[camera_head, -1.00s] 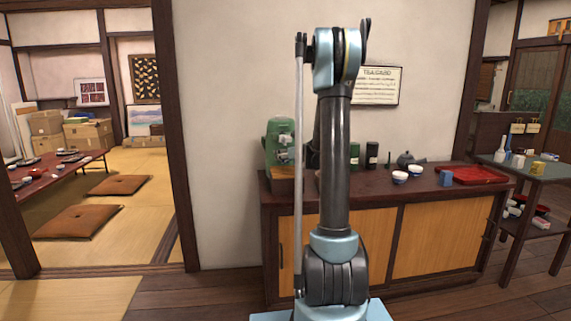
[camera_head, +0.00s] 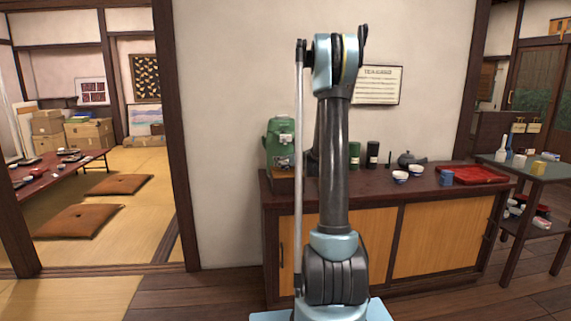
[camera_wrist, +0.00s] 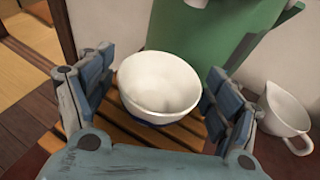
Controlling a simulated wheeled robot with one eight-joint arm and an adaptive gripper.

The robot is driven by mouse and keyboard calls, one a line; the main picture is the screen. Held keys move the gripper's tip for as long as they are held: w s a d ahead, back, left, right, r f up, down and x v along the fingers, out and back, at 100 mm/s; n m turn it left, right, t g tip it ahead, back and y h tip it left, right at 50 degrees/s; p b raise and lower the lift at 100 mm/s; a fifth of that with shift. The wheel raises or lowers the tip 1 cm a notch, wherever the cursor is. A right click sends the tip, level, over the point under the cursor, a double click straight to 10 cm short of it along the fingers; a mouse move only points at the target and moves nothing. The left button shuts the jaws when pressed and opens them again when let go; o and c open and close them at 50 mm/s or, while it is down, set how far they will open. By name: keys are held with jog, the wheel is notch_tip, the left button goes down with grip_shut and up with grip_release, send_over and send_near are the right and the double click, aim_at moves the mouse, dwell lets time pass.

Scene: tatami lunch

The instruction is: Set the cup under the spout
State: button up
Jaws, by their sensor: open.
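A white cup (camera_wrist: 160,82) with a blue lower band stands upright on a slatted wooden base (camera_wrist: 170,138) in the wrist view. The green dispenser (camera_wrist: 195,30) rises just behind it. My gripper (camera_wrist: 162,80) is open, with one finger on each side of the cup. The right finger is close to the cup's rim; I cannot tell whether it touches.
A white pitcher (camera_wrist: 286,115) stands right of the base. On the counter (camera_head: 345,190) are dark canisters (camera_head: 373,155), a teapot (camera_head: 408,158), two bowls (camera_head: 400,177), a blue cup (camera_head: 446,177) and a red tray (camera_head: 480,174). A side table (camera_head: 530,170) stands at right.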

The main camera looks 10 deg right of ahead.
jog(key=shift+r, duration=0.1)
jog(key=v, duration=1.2)
jog(key=s+a+f+n+g, duration=0.25)
jog(key=s+a+n, duration=0.25)
jog(key=s+n, duration=0.45)
jog(key=s+a+f+n+g, duration=0.1)
jog(key=s+a+n+g, duration=0.5)
jog(key=s, duration=0.6)
jog(key=s+d+f+n+g+h, duration=0.1)
jog(key=s+d+f+n+h, duration=0.1)
jog(key=s+n, duration=0.3)
jog(key=s+d+f+n+h, duration=0.2)
jog(key=s+f+n, duration=0.2)
jog(key=s, duration=0.7)
jog(key=s+d+f+n+g+h, duration=0.1)
jog(key=s+d+f+n, duration=0.1)
jog(key=s+n, duration=0.5)
jog(key=shift+s+d+f+g+h, duration=0.2)
jog(key=shift+s+f+g+h, duration=0.2)
jog(key=shift+s+f, duration=0.4)
